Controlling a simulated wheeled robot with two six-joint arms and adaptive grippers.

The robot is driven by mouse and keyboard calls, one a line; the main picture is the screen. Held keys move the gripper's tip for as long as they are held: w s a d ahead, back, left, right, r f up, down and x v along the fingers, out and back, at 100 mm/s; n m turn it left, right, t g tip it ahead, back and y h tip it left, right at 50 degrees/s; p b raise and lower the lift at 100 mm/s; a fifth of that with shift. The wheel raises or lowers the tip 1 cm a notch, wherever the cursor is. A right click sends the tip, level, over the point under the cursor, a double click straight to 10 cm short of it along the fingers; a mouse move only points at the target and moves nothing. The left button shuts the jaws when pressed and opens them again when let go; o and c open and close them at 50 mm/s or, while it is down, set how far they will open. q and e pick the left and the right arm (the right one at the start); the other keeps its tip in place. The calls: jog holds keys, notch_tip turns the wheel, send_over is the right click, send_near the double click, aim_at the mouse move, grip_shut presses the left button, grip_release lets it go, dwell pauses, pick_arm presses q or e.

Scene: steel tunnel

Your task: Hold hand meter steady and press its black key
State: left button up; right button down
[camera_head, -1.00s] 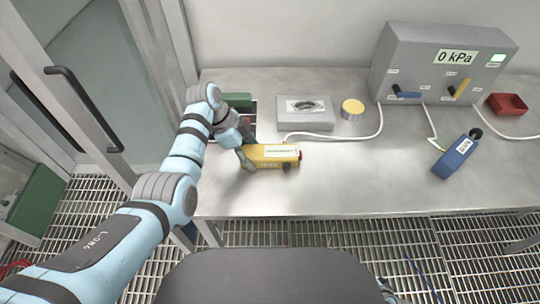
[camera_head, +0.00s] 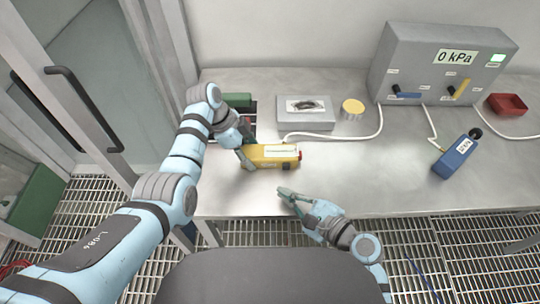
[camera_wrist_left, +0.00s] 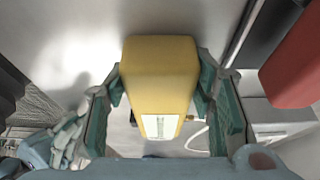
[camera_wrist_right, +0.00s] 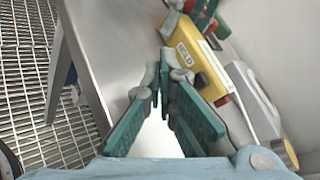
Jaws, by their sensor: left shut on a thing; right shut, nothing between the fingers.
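The yellow hand meter (camera_head: 274,152) lies on the steel bench with a white label on top and a red end at right. Its black key (camera_head: 286,166) is on the near side, close to the red end. It also shows in the right wrist view (camera_wrist_right: 201,80), next to a "HOLD" mark. My left gripper (camera_head: 247,156) is shut on the meter's left end; the left wrist view shows a finger on each side of the yellow body (camera_wrist_left: 160,75). My right gripper (camera_head: 282,192) is shut and empty, in front of the meter and apart from the key.
A grey box (camera_head: 305,122) and a yellow disc (camera_head: 353,107) stand behind the meter, with a white cable alongside. A grey panel (camera_head: 420,60) reading 0 kPa, a blue device (camera_head: 456,155) and a red tray (camera_head: 507,104) are at right. The bench right of the meter is clear.

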send_near(274, 164)
jog(key=x, duration=0.4)
jog(key=shift+s+a+f, duration=0.15)
jog(key=shift+s+a, duration=0.05)
jog(key=shift+a, duration=0.15)
dwell(0.7)
jog(key=shift+w, duration=0.5)
jog(key=shift+s, duration=0.5)
jog(key=s, duration=0.6)
